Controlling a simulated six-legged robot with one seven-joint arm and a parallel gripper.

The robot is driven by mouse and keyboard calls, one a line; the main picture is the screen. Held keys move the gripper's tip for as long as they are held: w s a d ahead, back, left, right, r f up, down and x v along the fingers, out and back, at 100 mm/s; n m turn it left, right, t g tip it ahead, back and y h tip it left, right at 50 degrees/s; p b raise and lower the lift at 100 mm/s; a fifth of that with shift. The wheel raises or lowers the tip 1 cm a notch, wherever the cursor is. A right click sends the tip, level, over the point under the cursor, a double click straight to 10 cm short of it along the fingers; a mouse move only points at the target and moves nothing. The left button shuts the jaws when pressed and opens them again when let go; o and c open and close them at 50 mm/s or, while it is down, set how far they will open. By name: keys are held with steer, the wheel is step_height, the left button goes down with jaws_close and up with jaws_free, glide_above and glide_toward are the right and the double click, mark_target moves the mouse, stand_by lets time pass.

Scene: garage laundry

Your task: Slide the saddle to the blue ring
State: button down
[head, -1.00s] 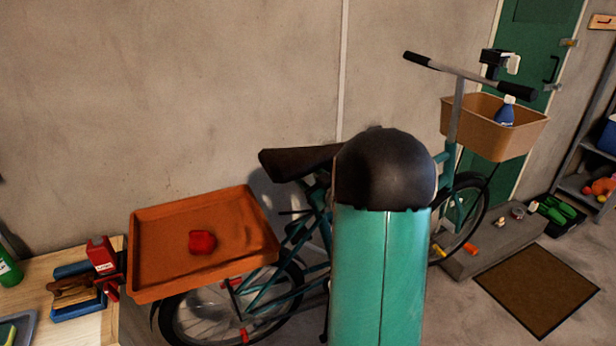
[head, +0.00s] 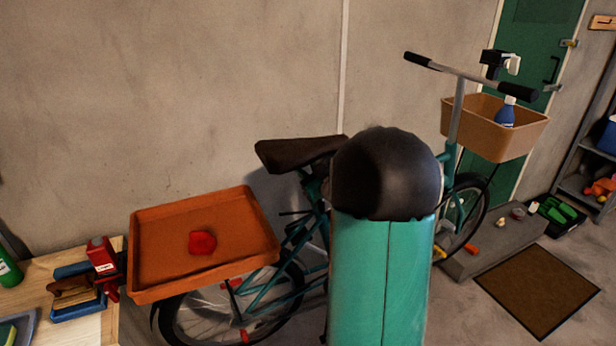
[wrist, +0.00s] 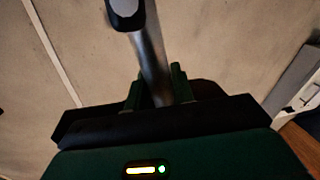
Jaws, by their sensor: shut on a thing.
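The dark brown saddle (head: 295,152) sits on the teal bicycle against the wall. Its rear shows at the left of my arm; its front end is hidden behind the arm in the head view. My gripper is hidden there too. In the wrist view my gripper (wrist: 157,88) has its green fingers closed, with a dark shape (wrist: 210,89) at them that appears to be the saddle. A grey tube with a black end (wrist: 150,55) shows beyond the fingers. I cannot make out the blue ring in either view.
An orange tray (head: 150,285) with a red object (head: 202,242) is over the rear wheel. A tan basket (head: 505,145) with a blue bottle is at the front. A workbench (head: 85,328) stands at left.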

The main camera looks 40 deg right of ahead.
mark_target(297, 143)
steer(key=r, duration=0.3)
steer(key=a+r, duration=0.1)
steer(key=r, duration=0.2)
steer(key=a+r, duration=0.1)
steer(key=r, duration=0.2)
steer(key=shift+w+a, duration=0.15)
steer(key=shift+w, duration=0.2)
steer(key=c, duration=1.2)
jaws_free()
steer(key=shift+f, duration=0.15)
steer(key=s+a, duration=0.1)
steer(key=s, duration=1.2)
steer(key=shift+s, duration=0.4)
